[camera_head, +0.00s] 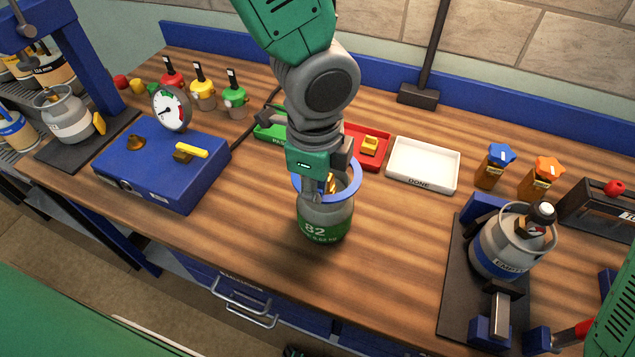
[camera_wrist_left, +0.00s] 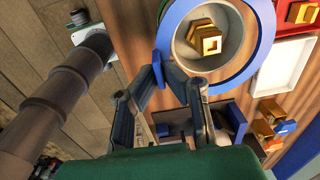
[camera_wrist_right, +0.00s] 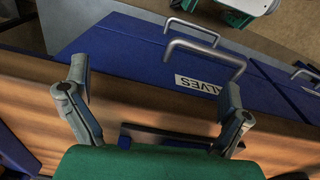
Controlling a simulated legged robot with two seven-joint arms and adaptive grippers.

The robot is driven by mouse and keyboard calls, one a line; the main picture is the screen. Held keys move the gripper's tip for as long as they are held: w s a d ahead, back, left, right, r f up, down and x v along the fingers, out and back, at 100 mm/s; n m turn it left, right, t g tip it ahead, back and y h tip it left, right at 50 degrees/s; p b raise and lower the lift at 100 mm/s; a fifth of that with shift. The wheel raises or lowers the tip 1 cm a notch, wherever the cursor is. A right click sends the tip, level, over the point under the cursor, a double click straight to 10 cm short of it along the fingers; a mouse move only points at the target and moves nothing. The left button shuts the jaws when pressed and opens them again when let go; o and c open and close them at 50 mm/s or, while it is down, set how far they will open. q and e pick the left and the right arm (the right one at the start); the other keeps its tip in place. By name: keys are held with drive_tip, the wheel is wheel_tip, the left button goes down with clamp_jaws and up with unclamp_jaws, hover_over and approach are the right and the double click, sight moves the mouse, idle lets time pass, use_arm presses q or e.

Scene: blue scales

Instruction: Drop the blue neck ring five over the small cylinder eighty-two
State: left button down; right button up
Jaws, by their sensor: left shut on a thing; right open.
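The blue neck ring (camera_head: 355,185) is held level at the top of the small cylinder eighty-two (camera_head: 325,222), a grey cylinder with a green band, upright on the bench. My left gripper (camera_head: 328,182) is shut on the ring's edge. In the left wrist view the ring (camera_wrist_left: 267,30) encircles the cylinder's grey top (camera_wrist_left: 236,52), with the brass valve (camera_wrist_left: 208,42) inside the ring's opening. I cannot tell exactly how far down the ring sits. My right gripper (camera_wrist_right: 156,78) is open and empty in front of the bench's blue drawers.
A blue gauge box (camera_head: 150,172) stands left. Green and red (camera_head: 372,160) trays and a white "DONE" tray (camera_head: 425,182) lie behind the cylinder. An "EMPTY" cylinder (camera_head: 495,250) stands on a dark scale at right. The wood between is clear.

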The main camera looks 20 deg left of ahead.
use_arm(q)
drive_tip(key=shift+f+b, duration=0.75)
drive_tip(key=shift+f, duration=0.7)
drive_tip(key=shift+f, duration=0.1)
drive_tip(key=c, duration=1.6)
unclamp_jaws()
